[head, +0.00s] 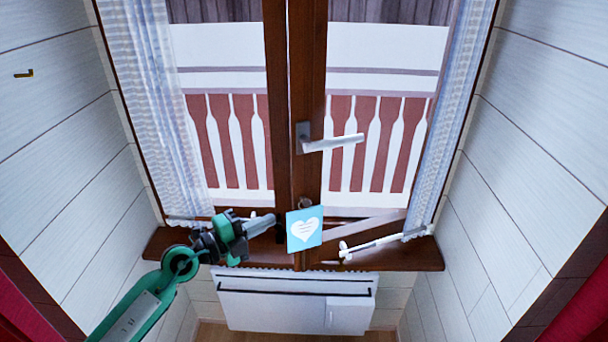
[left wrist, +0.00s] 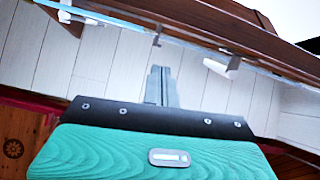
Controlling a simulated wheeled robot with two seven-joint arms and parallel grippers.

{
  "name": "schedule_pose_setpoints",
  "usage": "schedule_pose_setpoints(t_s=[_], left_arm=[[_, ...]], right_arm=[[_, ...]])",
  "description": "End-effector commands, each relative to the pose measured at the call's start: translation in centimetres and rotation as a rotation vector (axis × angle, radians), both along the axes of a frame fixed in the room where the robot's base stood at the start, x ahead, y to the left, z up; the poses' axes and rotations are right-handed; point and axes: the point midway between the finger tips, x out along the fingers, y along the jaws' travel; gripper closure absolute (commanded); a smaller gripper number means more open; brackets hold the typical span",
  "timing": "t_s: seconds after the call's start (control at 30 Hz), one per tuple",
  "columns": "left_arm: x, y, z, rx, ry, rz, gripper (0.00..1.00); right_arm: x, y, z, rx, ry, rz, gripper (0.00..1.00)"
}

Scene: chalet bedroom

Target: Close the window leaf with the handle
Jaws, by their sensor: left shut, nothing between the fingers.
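The right window leaf (head: 312,85) has a dark brown frame and a silver lever handle (head: 335,143) that points right. Its stile stands beside the left leaf's stile (head: 278,95). A slanting pale strip shows at its foot, and I cannot tell exactly how far the leaf stands open. My left gripper (head: 272,222) is shut and empty, low in front of the left leaf, below and left of the handle and apart from it. Its closed fingers also show in the left wrist view (left wrist: 160,85), below a brown wooden bar (left wrist: 215,35). My right gripper is out of view.
A blue card with a white heart (head: 304,229) hangs just right of my left gripper. Below are a brown sill (head: 410,258) and a white radiator (head: 295,305). Lace curtains (head: 160,110) flank the window. A pale rod (head: 385,241) lies low at the right.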

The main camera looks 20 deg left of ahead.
Motion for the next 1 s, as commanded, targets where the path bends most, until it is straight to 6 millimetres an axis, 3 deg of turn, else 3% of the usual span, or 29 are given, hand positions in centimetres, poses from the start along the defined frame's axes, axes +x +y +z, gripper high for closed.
schedule_pose_setpoints(t_s=[0.03,0.1,0.33,0.87,1.0], left_arm=[[-0.6,-0.5,1.9,0.038,-0.03,-0.015,1.0],[-1.1,-1.0,3.3,0.072,-0.054,-0.024,1.0],[-0.7,-1.9,4.3,0.097,-0.07,-0.03,1.0],[6.8,-7.6,4.5,0.096,-0.07,-0.03,1.0],[8.2,-6.0,4.1,0.099,-0.07,-0.027,1.0]], right_arm=[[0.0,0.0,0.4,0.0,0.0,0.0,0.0],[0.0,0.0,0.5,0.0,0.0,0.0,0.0],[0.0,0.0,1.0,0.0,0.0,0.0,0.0],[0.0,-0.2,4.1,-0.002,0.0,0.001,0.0],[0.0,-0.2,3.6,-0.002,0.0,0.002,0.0]])
